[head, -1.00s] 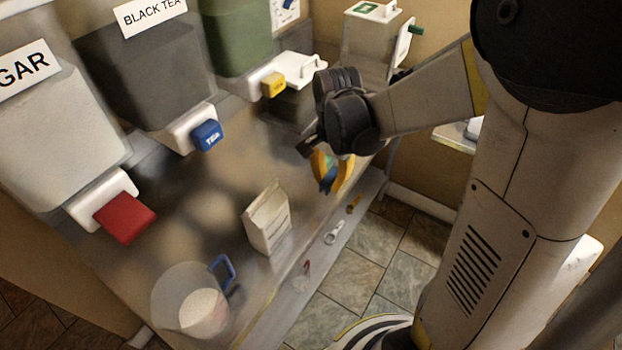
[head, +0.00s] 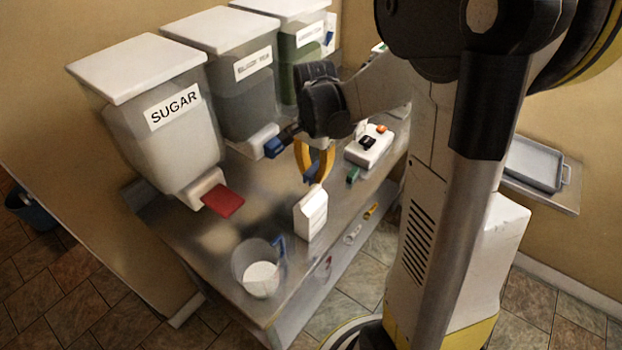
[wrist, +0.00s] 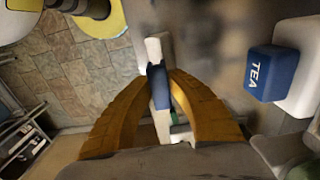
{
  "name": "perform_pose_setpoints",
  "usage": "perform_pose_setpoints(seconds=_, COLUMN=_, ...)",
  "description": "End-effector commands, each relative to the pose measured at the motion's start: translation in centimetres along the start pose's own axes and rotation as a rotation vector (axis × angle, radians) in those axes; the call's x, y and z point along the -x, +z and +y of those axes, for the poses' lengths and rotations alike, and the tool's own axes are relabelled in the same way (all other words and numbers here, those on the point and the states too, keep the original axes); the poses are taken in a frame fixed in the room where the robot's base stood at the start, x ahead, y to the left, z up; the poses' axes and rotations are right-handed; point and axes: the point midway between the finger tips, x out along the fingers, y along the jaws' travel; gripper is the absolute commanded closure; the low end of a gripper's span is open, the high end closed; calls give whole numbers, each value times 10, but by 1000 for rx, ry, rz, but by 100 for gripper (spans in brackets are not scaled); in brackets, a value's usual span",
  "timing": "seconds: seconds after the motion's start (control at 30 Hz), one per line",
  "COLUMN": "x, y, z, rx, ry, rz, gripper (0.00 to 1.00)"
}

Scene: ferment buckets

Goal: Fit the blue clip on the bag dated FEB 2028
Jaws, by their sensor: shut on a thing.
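A white bag (head: 311,216) stands upright near the counter's front edge in the head view; no date is readable on it. My gripper (head: 316,178) has orange-yellow fingers and is shut on the blue clip (head: 312,171), just above and behind the bag's top. In the wrist view the blue clip (wrist: 157,76) sits between the two fingertips (wrist: 160,78). A white shape beyond it, likely the bag (wrist: 153,47), appears close to the clip. I cannot tell whether they touch.
A measuring jug (head: 258,270) with white contents stands left of the bag. Sugar (head: 165,130) and other bins with taps line the back; the blue TEA tap (wrist: 258,73) is right of my gripper. A white device (head: 370,148) and a green item (head: 353,175) are to the right.

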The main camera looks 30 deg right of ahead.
Motion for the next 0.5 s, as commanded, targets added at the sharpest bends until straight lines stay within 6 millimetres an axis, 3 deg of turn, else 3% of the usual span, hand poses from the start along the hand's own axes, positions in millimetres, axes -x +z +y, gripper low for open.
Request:
perform_pose_setpoints(seconds=0.17, x=4, y=-4, z=-2, rx=-14, ry=0, rz=0, gripper=95)
perform_pose_setpoints(seconds=0.5, x=-23, y=-4, z=-2, rx=-13, ry=0, rz=0, gripper=95)
